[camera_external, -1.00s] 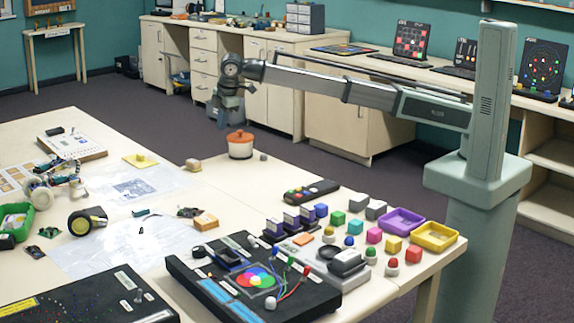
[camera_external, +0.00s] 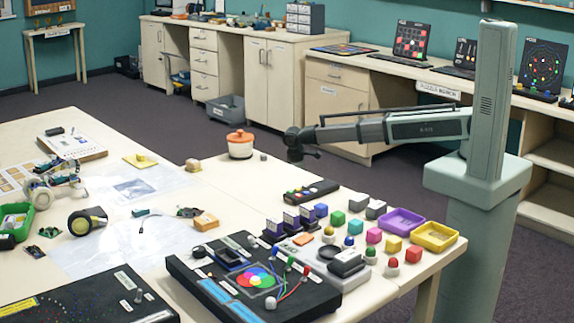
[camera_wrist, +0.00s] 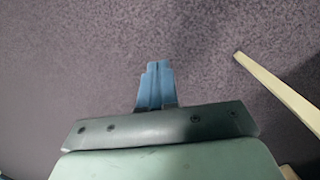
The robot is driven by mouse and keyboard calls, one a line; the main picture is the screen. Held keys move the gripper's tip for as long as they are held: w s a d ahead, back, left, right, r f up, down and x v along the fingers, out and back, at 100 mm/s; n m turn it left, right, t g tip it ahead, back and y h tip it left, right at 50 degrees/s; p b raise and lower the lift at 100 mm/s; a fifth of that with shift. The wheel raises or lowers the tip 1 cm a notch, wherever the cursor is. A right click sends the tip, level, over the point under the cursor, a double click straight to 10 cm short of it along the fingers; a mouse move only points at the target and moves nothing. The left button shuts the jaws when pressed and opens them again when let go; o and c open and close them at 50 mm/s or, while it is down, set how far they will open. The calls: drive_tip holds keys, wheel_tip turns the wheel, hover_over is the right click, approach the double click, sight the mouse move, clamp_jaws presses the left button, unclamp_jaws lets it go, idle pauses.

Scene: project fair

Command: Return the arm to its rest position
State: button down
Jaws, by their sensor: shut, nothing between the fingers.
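My arm reaches left from its column, lower and closer in, with the forearm roughly level. My gripper (camera_external: 304,156) hangs at its end, just beyond the table's far right edge. It is small and dark in the external view. In the wrist view my gripper (camera_wrist: 158,68) shows as two blue fingers pressed together, with nothing between them, above grey carpet (camera_wrist: 110,45).
The long table (camera_external: 215,180) holds an orange-lidded pot (camera_external: 240,144), a black remote (camera_external: 312,192), coloured blocks, a purple tray (camera_external: 403,222) and a yellow tray (camera_external: 435,236). A pale bar (camera_wrist: 275,85) crosses the wrist view's right side. Cabinets stand behind.

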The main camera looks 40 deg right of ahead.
drive_tip(key=s+d+f+m+g, duration=0.4)
drive_tip(key=s+d+f+m, duration=0.1)
drive_tip(key=s+d+f, duration=1.45)
drive_tip(key=s+d+f+m+g+y, duration=0.1)
drive_tip(key=s+d, duration=0.4)
drive_tip(key=s, duration=0.6)
drive_tip(key=s+d+f+m+g+y, duration=0.1)
drive_tip(key=s+d+m, duration=0.3)
drive_tip(key=s, duration=0.7)
drive_tip(key=shift+s+d+f+g, duration=0.3)
drive_tip(key=shift+s+d+f, duration=0.1)
drive_tip(key=shift+d, duration=0.5)
